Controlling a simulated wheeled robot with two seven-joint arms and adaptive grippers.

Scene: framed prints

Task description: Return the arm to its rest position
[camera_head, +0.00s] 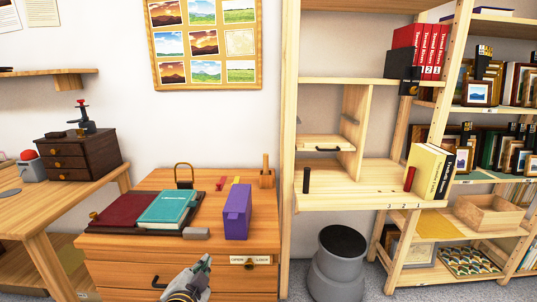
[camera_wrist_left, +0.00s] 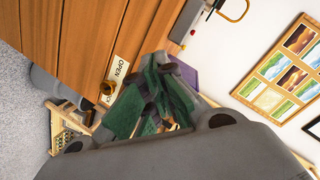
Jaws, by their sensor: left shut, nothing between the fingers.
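My left gripper (camera_head: 202,265) shows at the bottom of the head view, in front of the wooden drawer cabinet (camera_head: 130,270). It is shut and empty. In the left wrist view the gripper (camera_wrist_left: 150,95) fills the lower middle, with green finger pads and grey links. The cabinet's front (camera_wrist_left: 80,30) and its white OPEN/LOCK label (camera_wrist_left: 121,68) lie beyond the fingers. I cannot tell whether the gripper touches the cabinet. My right gripper is in neither view.
On the cabinet top are a teal book (camera_head: 168,208), a dark red book (camera_head: 122,212), a purple box (camera_head: 237,212) and a padlock (camera_head: 184,176). A grey bin (camera_head: 338,270) stands to the right, before a shelf unit (camera_head: 290,120). A desk (camera_head: 60,200) is at left.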

